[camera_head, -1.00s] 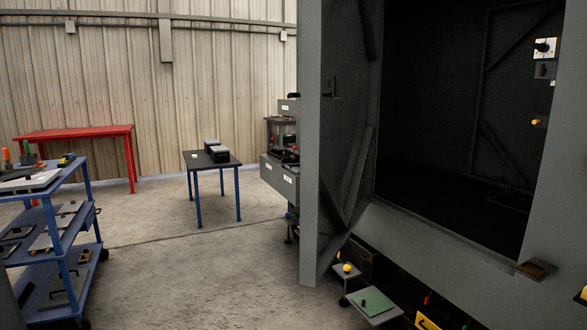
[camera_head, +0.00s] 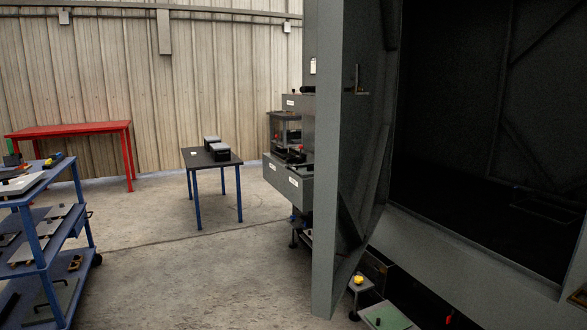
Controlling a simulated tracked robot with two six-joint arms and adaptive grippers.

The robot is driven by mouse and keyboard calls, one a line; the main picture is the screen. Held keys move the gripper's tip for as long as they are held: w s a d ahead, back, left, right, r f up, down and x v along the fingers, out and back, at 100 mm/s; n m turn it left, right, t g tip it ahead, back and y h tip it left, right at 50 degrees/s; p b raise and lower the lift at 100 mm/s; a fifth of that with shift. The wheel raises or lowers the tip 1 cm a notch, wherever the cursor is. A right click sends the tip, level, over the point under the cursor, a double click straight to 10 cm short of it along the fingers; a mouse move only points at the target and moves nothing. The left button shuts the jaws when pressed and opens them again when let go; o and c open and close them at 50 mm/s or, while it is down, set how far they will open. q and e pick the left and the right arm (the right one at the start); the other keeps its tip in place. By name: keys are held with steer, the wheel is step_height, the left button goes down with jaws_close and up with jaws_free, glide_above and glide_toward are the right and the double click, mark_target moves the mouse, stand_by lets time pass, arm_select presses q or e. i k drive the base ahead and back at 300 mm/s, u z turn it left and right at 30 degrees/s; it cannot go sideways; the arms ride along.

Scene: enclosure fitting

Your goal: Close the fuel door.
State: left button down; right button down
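A large grey door (camera_head: 328,160) stands swung open at the left side of a big grey enclosure, its edge toward me. A latch or handle piece (camera_head: 356,82) sits on its inner face. The enclosure's opening (camera_head: 460,130) is dark inside. No label shows whether this is the fuel door, so I cannot tell. Neither of my grippers is in view.
A blue cart (camera_head: 45,250) with tools and plates stands at left. A red table (camera_head: 70,130) and a dark table with blue legs (camera_head: 205,160) stand near the wall. Grey machinery (camera_head: 290,170) is behind the door. A yellow button box (camera_head: 359,282) sits low by the door. Middle floor is clear.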

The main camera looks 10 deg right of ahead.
mark_target(353, 133)
steer(key=i, duration=1.05)
steer(key=z, duration=0.1)
